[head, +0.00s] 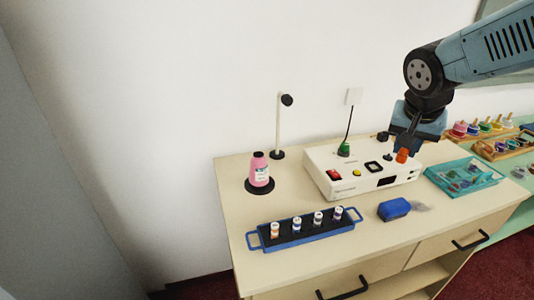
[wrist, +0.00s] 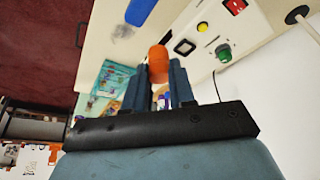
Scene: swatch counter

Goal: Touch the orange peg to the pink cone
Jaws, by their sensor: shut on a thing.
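The orange peg (head: 402,156) is in my gripper (head: 405,146), above the right part of the white control box in the head view. In the wrist view my gripper (wrist: 158,82) is shut on the orange peg (wrist: 158,60), whose rounded end sticks out past the fingers. The pink cone (head: 259,171), with a pale label, stands upright on a round black base at the left of the counter. It is well to the left of my gripper and apart from the peg. I do not see it in the wrist view.
The white box (head: 345,187) with buttons and a green plug lies between gripper and cone. A thin post (head: 278,125) stands behind the cone. A blue rack (head: 305,234) with small vials, a blue block (head: 394,209) and a teal tray (head: 490,180) are also on the counter.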

